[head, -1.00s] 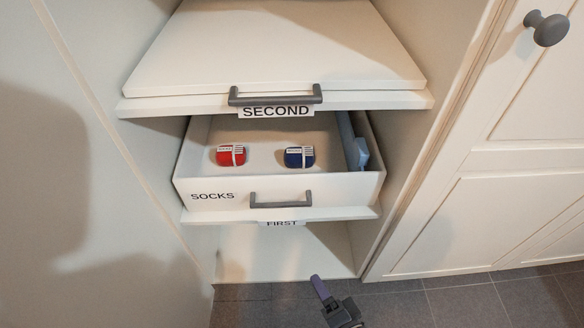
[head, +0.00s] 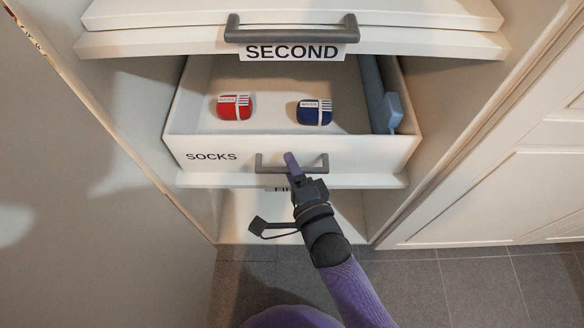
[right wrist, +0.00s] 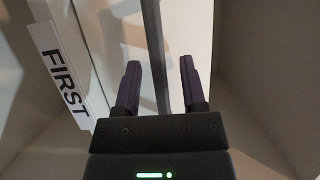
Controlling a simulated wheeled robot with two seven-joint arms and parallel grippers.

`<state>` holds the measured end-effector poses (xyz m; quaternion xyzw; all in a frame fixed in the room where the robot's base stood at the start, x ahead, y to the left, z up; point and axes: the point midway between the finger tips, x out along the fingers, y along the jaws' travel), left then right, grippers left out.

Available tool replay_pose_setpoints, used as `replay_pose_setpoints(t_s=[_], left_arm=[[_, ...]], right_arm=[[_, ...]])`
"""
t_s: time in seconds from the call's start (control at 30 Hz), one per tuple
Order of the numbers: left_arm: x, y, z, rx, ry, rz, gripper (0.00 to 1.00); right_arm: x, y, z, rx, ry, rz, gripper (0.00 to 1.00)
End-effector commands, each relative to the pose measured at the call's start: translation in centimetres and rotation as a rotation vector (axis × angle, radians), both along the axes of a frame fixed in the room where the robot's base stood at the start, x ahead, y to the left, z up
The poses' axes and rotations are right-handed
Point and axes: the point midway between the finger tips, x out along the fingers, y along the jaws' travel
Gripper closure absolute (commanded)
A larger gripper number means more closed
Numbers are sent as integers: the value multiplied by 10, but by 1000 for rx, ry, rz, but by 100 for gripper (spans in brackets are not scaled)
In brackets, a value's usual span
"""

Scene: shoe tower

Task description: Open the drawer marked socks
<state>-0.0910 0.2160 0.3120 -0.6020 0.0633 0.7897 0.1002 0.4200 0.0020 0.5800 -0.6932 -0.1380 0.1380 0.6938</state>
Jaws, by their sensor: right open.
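The white drawer marked SOCKS (head: 360,153) sits on the shelf labelled FIRST, its front close to the shelf's edge. Its inside shows from above. Its dark grey handle (head: 318,168) is on the front. My right gripper (head: 292,164) is at the handle's middle, covering part of it. In the right wrist view its two dark fingers (right wrist: 160,88) are spread, with a grey bar, apparently the handle (right wrist: 154,45), running between them. Contact with the bar cannot be told. My left gripper is not in view.
A red sock bundle (head: 235,107), a blue one (head: 314,112) and a light blue item (head: 386,100) lie in the drawer. Above is the SECOND shelf (head: 430,43) with its own handle (head: 290,33). Cabinet walls stand at both sides; floor tiles (head: 440,290) are clear in front.

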Motion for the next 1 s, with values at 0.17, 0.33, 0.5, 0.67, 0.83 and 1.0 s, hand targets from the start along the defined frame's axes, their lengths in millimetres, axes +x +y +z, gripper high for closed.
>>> replay_pose_setpoints(t_s=[0.17,0.33,0.5,0.67,0.83,1.0], left_arm=[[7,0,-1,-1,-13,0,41],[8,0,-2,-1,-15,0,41],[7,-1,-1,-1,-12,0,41],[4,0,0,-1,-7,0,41],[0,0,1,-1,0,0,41],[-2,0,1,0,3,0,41]], right_arm=[[0,0,1,-1,0,0,58],[0,0,0,-1,0,0,94],[0,0,0,-1,0,0,100],[-1,0,0,-1,0,0,100],[-1,0,0,-1,1,0,100],[-1,0,0,-1,1,0,100]])
